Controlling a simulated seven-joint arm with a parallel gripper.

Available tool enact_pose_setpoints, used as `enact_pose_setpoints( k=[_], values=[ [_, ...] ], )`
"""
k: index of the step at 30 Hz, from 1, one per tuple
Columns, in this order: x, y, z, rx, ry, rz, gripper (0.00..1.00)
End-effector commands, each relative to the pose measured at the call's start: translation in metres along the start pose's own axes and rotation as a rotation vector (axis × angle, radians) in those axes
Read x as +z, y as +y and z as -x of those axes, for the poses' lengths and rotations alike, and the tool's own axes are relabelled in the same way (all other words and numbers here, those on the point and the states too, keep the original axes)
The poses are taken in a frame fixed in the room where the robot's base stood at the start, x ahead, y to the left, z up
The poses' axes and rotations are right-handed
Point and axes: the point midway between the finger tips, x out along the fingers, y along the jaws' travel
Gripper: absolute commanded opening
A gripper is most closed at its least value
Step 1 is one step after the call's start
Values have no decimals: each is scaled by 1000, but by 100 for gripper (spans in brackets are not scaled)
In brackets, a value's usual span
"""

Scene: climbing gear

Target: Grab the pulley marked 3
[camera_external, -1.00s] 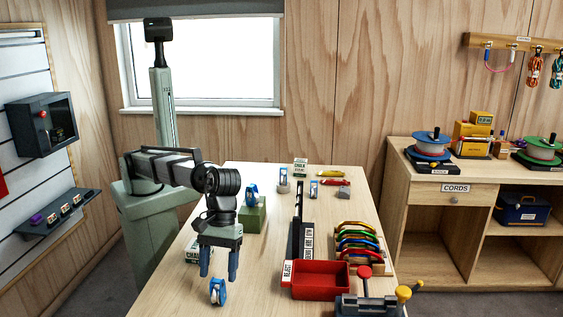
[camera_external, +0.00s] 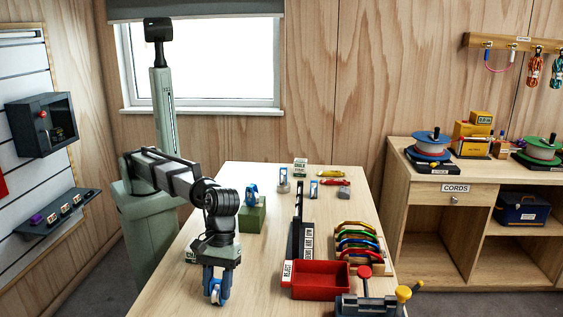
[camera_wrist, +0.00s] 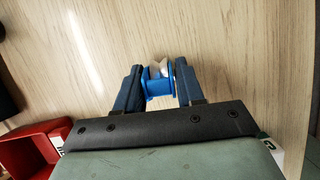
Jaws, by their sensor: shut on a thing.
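A blue pulley with a pale wheel (camera_external: 216,296) is at the front of the table (camera_external: 258,280). My gripper (camera_external: 216,285) is low over the table with its fingers on both sides of the pulley. In the wrist view, the blue pulley (camera_wrist: 159,82) sits between the two dark blue fingertips of my gripper (camera_wrist: 160,87), which are closed against its sides. No number on this pulley can be read in either view.
A red tray (camera_external: 319,281) stands right of my gripper, with a rack of coloured carabiners (camera_external: 360,243) behind it. A green block (camera_external: 252,217) carries another blue pulley (camera_external: 252,196) farther back. More small blue pulleys (camera_external: 283,186) stand near the far edge.

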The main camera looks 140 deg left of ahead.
Motion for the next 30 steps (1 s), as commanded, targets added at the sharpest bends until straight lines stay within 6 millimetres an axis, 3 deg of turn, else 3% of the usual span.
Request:
enact_pose_setpoints(
  k=[6, 16, 30],
  values=[
    [0, 0, 0, 0, 0, 0, 6],
    [2, 0, 5, 0, -1, 0, 5],
    [31, 1, 72, 2, -2, 0, 5]
  ],
)
